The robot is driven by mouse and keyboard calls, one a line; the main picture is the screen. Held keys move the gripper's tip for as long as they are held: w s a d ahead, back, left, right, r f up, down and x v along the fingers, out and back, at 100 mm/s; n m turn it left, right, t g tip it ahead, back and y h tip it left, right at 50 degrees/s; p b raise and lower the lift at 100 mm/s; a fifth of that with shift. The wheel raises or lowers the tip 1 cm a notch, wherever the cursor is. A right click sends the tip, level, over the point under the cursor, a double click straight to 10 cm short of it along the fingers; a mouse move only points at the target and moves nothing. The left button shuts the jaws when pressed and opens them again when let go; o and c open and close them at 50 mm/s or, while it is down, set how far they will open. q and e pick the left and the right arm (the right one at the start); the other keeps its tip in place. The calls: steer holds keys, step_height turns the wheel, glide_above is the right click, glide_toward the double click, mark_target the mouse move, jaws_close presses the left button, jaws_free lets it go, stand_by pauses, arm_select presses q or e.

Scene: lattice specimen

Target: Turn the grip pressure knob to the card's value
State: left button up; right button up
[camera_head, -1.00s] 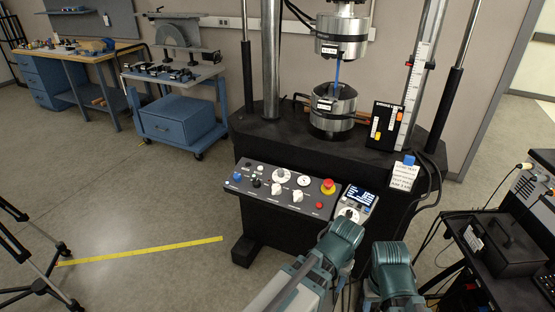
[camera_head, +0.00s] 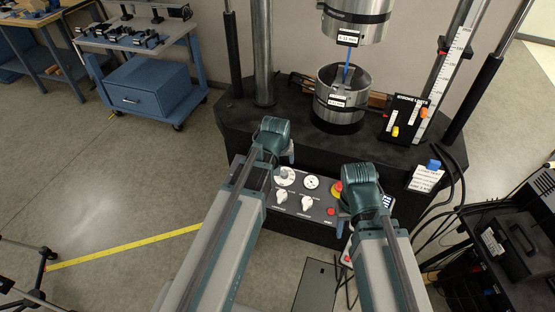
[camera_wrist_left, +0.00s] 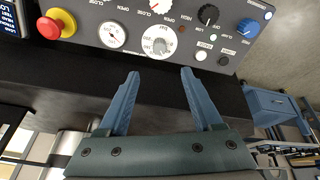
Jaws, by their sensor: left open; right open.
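The control panel (camera_head: 318,207) carries a white graduated dial knob (camera_head: 285,176), a round gauge (camera_head: 311,182) and two white knobs (camera_head: 307,203). The left wrist view shows the same dial knob (camera_wrist_left: 159,45) and gauge (camera_wrist_left: 112,35) inverted; I cannot read which knob is grip pressure. My left gripper (camera_wrist_left: 160,75) is open and empty, its fingers pointing at the panel edge near the dial, apart from it. My right gripper (camera_head: 346,205) is over the panel's right end; its fingers are mostly hidden. A white card (camera_head: 424,179) with a blue clip hangs at right, its text unreadable.
A red stop button (camera_wrist_left: 57,24) with a yellow ring sits beside the gauge. The testing machine's steel grips (camera_head: 342,95) stand behind the panel. A black cart (camera_head: 500,250) and cables are at right; a blue-drawer cart (camera_head: 150,92) is at left.

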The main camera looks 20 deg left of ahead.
mark_target(284, 173)
arm_select(q)
steer(key=b+x, duration=1.3)
steer(key=shift+w+f, duration=0.1)
steer(key=shift+f, duration=0.25)
steer(key=shift+r, duration=0.1)
jaws_close()
